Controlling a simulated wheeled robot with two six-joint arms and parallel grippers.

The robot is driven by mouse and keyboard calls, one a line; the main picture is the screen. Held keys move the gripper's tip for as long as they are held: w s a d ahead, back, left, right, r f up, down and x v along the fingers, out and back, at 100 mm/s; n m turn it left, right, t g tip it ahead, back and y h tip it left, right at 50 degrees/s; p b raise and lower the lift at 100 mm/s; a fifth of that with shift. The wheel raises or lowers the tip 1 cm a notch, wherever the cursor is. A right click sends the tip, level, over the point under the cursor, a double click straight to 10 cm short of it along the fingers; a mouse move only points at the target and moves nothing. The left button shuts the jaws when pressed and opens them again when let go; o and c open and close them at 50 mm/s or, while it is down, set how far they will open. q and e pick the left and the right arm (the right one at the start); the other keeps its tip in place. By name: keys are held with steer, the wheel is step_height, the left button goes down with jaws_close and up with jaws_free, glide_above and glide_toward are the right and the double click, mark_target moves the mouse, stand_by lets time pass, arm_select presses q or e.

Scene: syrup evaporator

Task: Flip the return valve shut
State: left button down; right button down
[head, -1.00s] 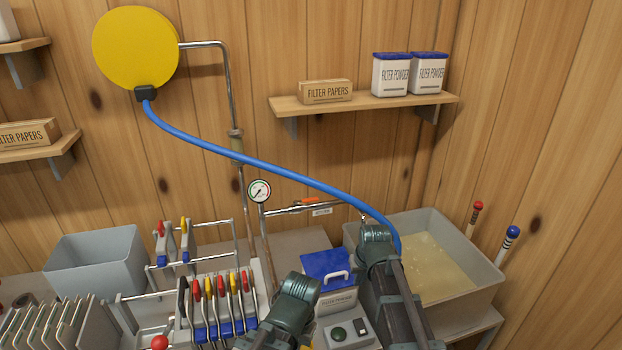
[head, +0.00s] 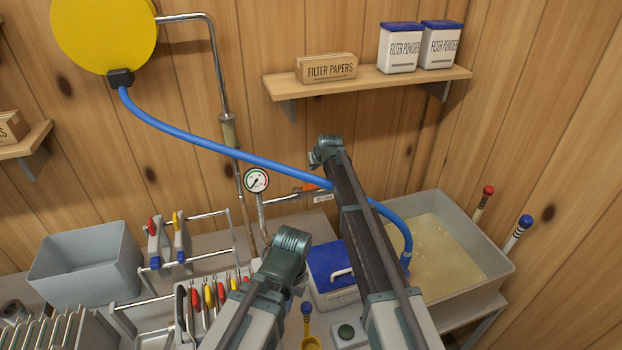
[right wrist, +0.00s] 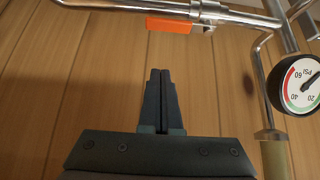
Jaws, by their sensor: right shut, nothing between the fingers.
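A pressure gauge (head: 256,180) stands left of the handle. A blue hose (head: 215,147) crosses behind my right arm to a grey tub of liquid (head: 490,240). A shelf (head: 375,82) with boxes is above. A blue-lidded box (head: 325,265) sits below the pipe.

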mark_target(306, 187)
steer(key=b+x, duration=0.9)
steer(key=x, duration=0.2)
steer(key=s, duration=0.1)
steer(key=s+d, duration=0.1)
steer(key=s, duration=0.1)
steer(key=s+r+p, duration=0.1)
steer(key=shift+s+d, duration=0.25)
steer(key=shift+s, duration=0.15)
steer(key=shift+w+f, duration=0.1)
steer(key=shift+f, duration=0.05)
